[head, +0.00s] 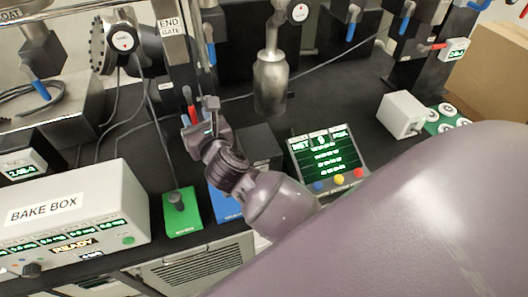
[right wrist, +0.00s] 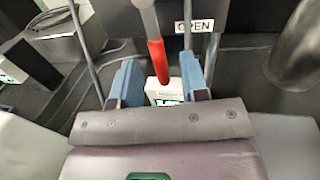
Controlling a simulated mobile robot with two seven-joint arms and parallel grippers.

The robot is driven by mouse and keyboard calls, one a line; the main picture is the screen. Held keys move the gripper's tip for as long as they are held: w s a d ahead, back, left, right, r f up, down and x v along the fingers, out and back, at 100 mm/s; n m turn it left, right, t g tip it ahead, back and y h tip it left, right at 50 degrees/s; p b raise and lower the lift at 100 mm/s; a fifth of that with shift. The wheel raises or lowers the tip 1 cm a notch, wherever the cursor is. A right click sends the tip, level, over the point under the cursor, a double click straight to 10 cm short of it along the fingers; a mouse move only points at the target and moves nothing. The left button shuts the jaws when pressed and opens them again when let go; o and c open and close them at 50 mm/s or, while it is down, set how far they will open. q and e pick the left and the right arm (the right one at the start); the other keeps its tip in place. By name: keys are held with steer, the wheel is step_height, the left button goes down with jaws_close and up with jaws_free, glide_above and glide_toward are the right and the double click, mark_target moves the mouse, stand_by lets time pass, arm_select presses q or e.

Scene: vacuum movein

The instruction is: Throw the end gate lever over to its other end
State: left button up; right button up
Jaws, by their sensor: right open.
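The end gate lever shows in the right wrist view as a red grip (right wrist: 157,60) on a grey shaft, pointing down from the top. In the head view its red grip (head: 187,92) is small, below the END GATE sign (head: 170,27). An OPEN label (right wrist: 194,27) is just right of the lever. My right gripper (right wrist: 159,82) is open, its two blue fingers on either side of the grip's lower end in that view, with gaps showing. I cannot tell the grip's depth between them. In the head view the right gripper (head: 193,113) is beside the lever. My left gripper is not in view.
A white bake box (head: 75,215) stands at the lower left. A green pad with a dark knob (head: 182,212) and a console with a green screen (head: 328,155) are on the dark bench. A metal cylinder (head: 270,82) hangs right of the lever. Cables run nearby.

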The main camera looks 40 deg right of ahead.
steer(key=s+d+f+n+t+y, duration=0.1)
steer(key=s+n+t+y, duration=0.2)
steer(key=s+n, duration=1)
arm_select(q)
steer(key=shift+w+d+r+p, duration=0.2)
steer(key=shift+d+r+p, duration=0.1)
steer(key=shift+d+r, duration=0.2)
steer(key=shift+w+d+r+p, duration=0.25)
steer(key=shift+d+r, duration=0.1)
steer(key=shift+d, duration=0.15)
arm_select(e)
steer(key=s+f+n+g+y, duration=0.4)
steer(key=s+f+n, duration=0.3)
steer(key=s, duration=0.3)
steer(key=shift+s+a+n, duration=0.15)
steer(key=shift+s+n, duration=0.25)
steer(key=shift+n, duration=0.4)
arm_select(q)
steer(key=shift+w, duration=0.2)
